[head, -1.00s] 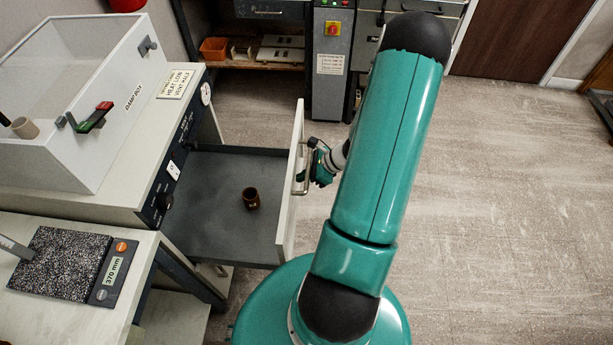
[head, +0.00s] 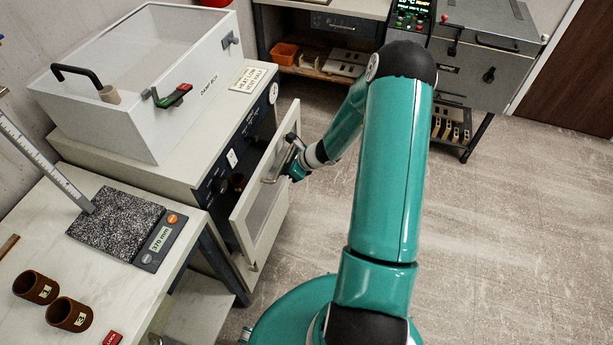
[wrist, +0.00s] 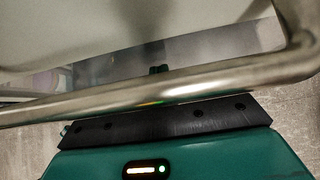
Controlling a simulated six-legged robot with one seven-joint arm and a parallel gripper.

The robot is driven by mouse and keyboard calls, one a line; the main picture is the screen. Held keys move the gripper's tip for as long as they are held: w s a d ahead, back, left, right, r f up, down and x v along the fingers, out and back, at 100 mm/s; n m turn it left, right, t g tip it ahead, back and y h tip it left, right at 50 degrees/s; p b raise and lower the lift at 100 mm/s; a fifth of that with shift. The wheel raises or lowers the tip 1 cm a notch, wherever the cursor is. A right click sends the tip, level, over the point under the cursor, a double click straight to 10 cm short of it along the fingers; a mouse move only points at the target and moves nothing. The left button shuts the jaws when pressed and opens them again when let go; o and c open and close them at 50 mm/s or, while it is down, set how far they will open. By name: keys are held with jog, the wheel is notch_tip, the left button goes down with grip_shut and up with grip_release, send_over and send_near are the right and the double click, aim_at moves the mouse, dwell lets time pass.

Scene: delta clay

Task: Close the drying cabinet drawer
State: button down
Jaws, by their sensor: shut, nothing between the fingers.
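The drying cabinet (head: 205,165) stands at the left with a clear-sided box on top. My gripper (head: 293,168) is shut and empty at the handle, on the outer side of the drawer. Whether it touches the bar or the panel cannot be told.
A bench (head: 40,215) at the near left holds a scale-like block (head: 115,225), an upright ruler and two brown cups (head: 68,313). A shelf unit with an orange bin (head: 285,54) and a grey kiln-like box (head: 485,60) stand at the back. The floor (head: 500,240) at right is clear.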

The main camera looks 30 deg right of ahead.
jog(key=w+a, duration=0.5)
jog(key=w, duration=0.1)
jog(key=shift+w, duration=0.15)
